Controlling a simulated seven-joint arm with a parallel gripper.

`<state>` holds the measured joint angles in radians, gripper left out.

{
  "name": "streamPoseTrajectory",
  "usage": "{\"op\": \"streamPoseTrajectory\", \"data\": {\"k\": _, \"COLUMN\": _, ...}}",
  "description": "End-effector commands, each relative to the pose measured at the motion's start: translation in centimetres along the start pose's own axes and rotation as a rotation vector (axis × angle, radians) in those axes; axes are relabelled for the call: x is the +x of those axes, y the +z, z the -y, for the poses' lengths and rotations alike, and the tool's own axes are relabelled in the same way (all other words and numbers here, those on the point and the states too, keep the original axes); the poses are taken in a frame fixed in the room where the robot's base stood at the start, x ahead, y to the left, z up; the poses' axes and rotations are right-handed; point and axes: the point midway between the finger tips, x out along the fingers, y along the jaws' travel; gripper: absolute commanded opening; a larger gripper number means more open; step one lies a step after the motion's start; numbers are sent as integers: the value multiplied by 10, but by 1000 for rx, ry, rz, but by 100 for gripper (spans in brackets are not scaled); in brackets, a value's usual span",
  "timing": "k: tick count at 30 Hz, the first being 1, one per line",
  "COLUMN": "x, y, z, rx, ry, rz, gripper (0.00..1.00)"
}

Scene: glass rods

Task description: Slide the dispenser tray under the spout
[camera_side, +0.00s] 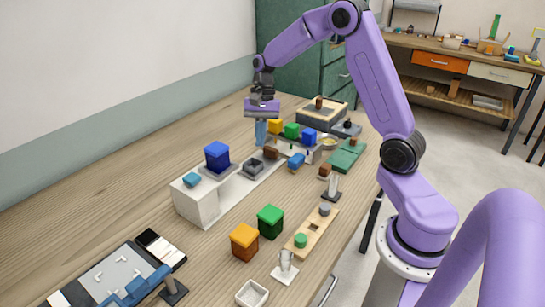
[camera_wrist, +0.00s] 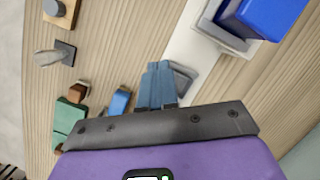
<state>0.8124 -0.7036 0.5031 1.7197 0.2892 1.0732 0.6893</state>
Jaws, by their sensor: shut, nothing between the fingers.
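A small dark grey open tray (camera_side: 253,167) sits on a long white base strip (camera_side: 232,188). It also shows in the wrist view (camera_wrist: 184,78), partly hidden behind the fingers. My gripper (camera_side: 261,140) points down near the tray's far side, with its blue fingers together and empty; they also show in the wrist view (camera_wrist: 156,85). I cannot tell whether they touch the tray. A blue block (camera_side: 217,153) stands on a grey holder nearer the front of the strip; it also shows in the wrist view (camera_wrist: 262,14). I cannot make out a spout clearly.
Orange (camera_side: 244,241) and green (camera_side: 270,221) boxes stand in front.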

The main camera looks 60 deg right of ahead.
Motion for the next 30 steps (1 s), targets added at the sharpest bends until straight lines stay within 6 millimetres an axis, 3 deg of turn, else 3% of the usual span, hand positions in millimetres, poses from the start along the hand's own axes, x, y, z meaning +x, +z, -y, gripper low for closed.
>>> {"op": "streamPoseTrajectory", "data": {"k": 1, "x": 1, "y": -25, "z": -6, "rx": 102, "ry": -20, "rz": 13, "gripper": 0}}
{"op": "streamPoseTrajectory", "data": {"k": 6, "x": 0, "y": -91, "z": -31, "rx": 390, "ry": -84, "rz": 49, "gripper": 0}}
{"op": "streamPoseTrajectory", "data": {"k": 11, "x": 1, "y": -125, "z": -51, "rx": 548, "ry": -123, "rz": 72, "gripper": 0}}
{"op": "streamPoseTrajectory", "data": {"k": 19, "x": 14, "y": -134, "z": -56, "rx": 597, "ry": -133, "rz": 81, "gripper": 0}}
{"op": "streamPoseTrajectory", "data": {"k": 30, "x": 74, "y": -131, "z": -47, "rx": 593, "ry": -131, "rz": 80, "gripper": 0}}
